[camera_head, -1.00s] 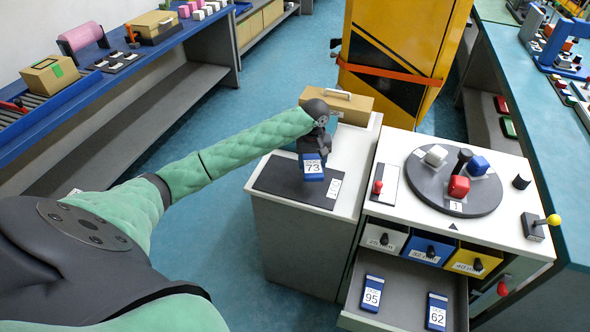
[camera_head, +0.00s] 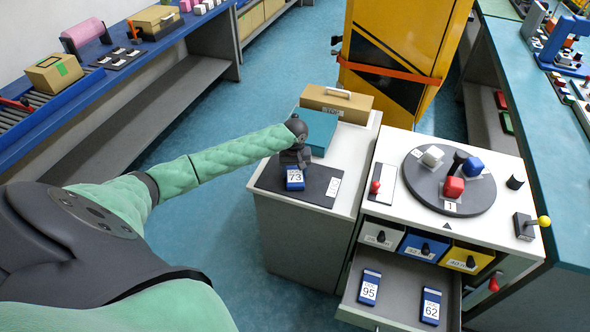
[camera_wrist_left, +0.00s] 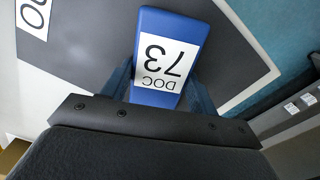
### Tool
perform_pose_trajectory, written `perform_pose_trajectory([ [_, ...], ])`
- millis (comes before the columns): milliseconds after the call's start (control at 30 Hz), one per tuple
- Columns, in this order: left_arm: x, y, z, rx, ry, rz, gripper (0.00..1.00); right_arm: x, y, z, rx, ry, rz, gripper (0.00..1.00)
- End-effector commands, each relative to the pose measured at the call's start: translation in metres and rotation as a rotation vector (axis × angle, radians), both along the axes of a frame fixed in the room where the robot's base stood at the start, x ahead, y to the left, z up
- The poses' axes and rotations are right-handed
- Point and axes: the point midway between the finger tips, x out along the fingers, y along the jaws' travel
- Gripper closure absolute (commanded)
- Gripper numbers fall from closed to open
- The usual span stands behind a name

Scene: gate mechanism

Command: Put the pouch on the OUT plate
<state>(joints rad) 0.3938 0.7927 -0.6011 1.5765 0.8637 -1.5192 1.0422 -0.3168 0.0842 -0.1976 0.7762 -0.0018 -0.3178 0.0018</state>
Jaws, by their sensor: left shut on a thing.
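The blue pouch (camera_head: 294,178) carries a white label reading DOC 73; it also shows in the left wrist view (camera_wrist_left: 170,50). My left gripper (camera_head: 295,164) is shut on it and holds it over the dark grey plate (camera_head: 264,180) on the left cabinet top. Whether the pouch touches the plate I cannot tell. In the left wrist view the plate (camera_wrist_left: 90,40) lies beneath the pouch, with a white label (camera_wrist_left: 33,14) that is partly cut off. The fingers flank the pouch there. My right gripper is not in view.
A teal box (camera_head: 318,130) stands just behind the gripper, and a tan case (camera_head: 337,103) behind that. To the right are a dark turntable (camera_head: 440,200) with blocks and an open drawer (camera_head: 395,290) holding pouches DOC 95 and DOC 62.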

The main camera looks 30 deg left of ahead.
Motion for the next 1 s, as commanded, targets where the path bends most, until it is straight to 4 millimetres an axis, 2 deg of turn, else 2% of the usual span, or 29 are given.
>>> perform_pose_trajectory([
  [367,0.000,0.000,-0.003,0.000,0.000,-0.001,0.65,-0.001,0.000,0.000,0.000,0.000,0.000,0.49],
  [400,0.000,0.000,-0.003,0.000,0.000,-0.001,0.33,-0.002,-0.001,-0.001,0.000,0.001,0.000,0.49],
  [467,0.000,0.000,-0.003,0.000,0.000,-0.001,0.21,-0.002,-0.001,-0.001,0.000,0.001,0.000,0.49],
  [500,0.000,0.000,-0.003,0.000,0.000,-0.001,0.19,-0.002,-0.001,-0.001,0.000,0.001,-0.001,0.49],
  [833,0.000,0.000,0.000,0.001,-0.001,-0.001,0.19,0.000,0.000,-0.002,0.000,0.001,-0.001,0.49],
  [1000,0.001,-0.001,0.016,0.000,-0.003,-0.002,0.19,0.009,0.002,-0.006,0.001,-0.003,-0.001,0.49],
])
